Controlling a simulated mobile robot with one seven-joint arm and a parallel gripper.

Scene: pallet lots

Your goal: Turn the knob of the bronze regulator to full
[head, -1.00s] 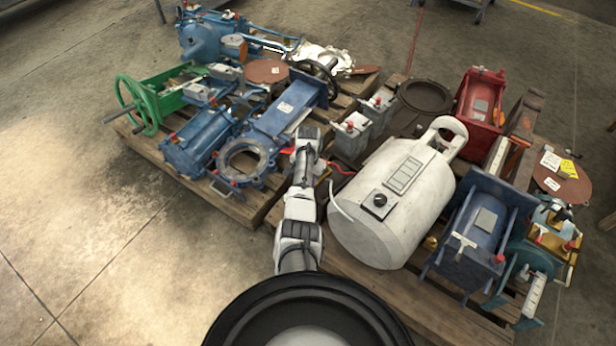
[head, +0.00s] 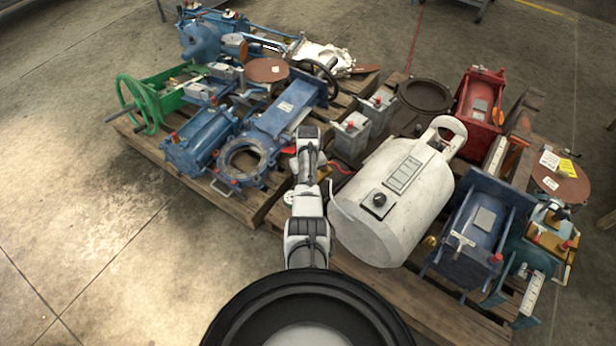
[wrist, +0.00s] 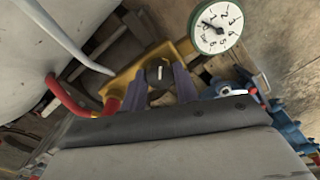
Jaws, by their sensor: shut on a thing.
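The bronze regulator (wrist: 122,82) is a yellow-gold body in the wrist view, with a round black knob (wrist: 157,71) that bears a pale mark. My gripper (wrist: 159,80) has its two fingers on either side of the knob and is shut on it. A white dial gauge (wrist: 214,27) with a green rim and numbers sits on the regulator; its dark needle points near the low numbers. In the head view, my arm covers most of the regulator. A sliver of the gauge (head: 289,197) shows left of the arm.
A red hose (wrist: 68,98) meets the regulator, close to my gripper's left. A large white tank (head: 388,220) with its own black knob stands just right of my arm. Blue valve parts (head: 240,165) lie on the pallet to the left. The concrete floor at far left is clear.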

